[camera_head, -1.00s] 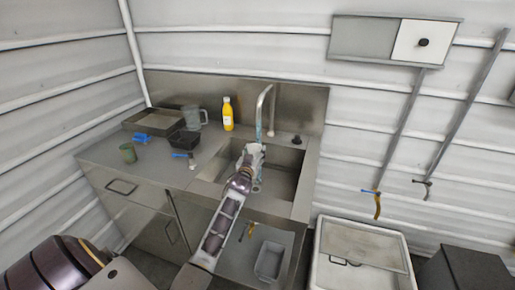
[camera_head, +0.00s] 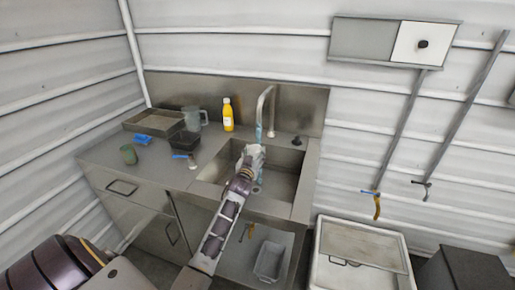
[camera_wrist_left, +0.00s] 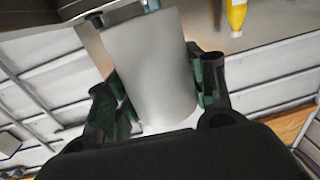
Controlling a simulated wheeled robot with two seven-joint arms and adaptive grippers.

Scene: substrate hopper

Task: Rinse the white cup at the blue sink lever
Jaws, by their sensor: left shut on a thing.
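My left gripper (camera_head: 250,163) is over the sink basin, below the tall tap (camera_head: 264,108). It is shut on the white cup (camera_wrist_left: 152,68), which stands between the two fingers in the left wrist view. In the head view the cup is small and partly hidden by my gripper. A narrow bluish strip (camera_head: 259,131) runs below the tap's spout, just above the cup; I cannot tell whether it is the lever or water. The cup's inside is hidden. My right gripper is not in view.
The sink basin (camera_head: 284,178) is open around my gripper. A yellow bottle (camera_head: 228,115), a clear jug (camera_head: 194,117), a black tray (camera_head: 184,139), a green cup (camera_head: 128,154) and a blue-handled tool (camera_head: 182,156) stand on the counter. A white tub (camera_head: 317,270) is at right.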

